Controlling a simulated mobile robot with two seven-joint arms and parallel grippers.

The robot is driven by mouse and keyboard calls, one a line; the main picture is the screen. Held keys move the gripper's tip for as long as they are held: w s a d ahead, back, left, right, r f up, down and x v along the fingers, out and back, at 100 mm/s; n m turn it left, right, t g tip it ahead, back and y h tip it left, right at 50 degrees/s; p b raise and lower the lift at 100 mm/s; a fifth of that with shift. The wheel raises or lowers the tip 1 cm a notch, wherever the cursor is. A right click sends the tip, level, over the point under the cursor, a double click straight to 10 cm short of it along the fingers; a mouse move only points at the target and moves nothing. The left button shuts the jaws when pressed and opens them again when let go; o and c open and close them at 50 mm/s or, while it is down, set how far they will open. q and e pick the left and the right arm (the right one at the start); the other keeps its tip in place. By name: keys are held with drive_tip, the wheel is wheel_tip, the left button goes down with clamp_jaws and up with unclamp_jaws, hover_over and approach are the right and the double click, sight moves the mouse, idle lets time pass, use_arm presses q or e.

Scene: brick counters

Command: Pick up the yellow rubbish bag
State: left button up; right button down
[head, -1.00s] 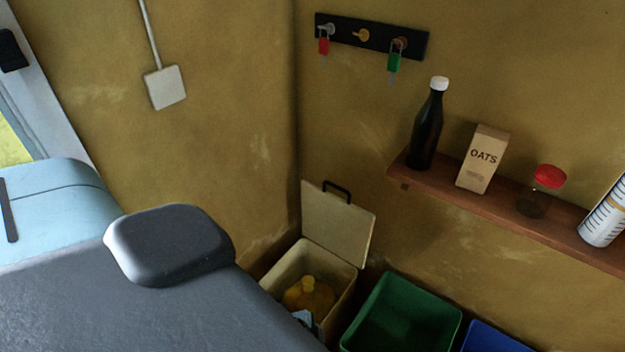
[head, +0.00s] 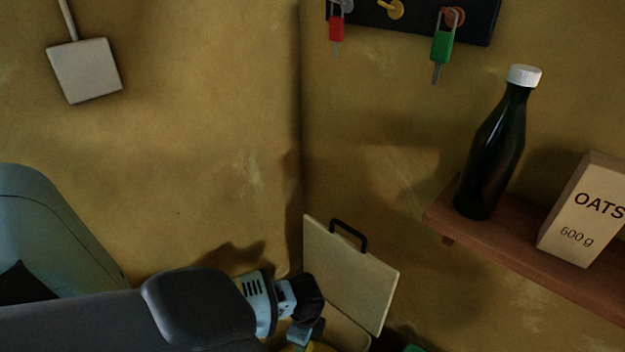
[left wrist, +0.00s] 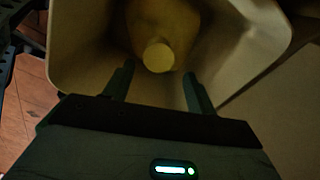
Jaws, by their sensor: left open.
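The yellow rubbish bag (left wrist: 170,22) sits inside a cream bin (left wrist: 75,45) in the left wrist view. Its round pale knot (left wrist: 158,55) points up toward the camera. My left gripper (left wrist: 157,82) is open, with one finger to each side just short of the knot and nothing between them. In the head view my left gripper (head: 304,330) is low over the bin, and only a sliver of the yellow bag (head: 318,347) shows below it. The bin's lid (head: 350,272) stands open against the wall. My right gripper is in neither view.
A wooden shelf (head: 500,248) on the right wall holds a dark bottle (head: 492,150) and an oats box (head: 588,215). A key rack (head: 415,12) hangs above. A green edge (head: 413,349) shows right of the bin. The wall corner is close behind the lid.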

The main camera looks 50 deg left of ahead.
use_arm(q)
drive_tip(key=shift+s+f, duration=0.1)
drive_tip(key=shift+f, duration=0.45)
drive_tip(key=shift+f+b, duration=0.3)
drive_tip(key=shift+f, duration=0.9)
drive_tip(key=shift+s+f+b, duration=0.1)
drive_tip(key=shift+f+b, duration=0.95)
drive_tip(key=shift+f, duration=1.2)
drive_tip(key=shift+a+f, duration=0.1)
drive_tip(key=shift+f, duration=0.35)
clamp_jaws()
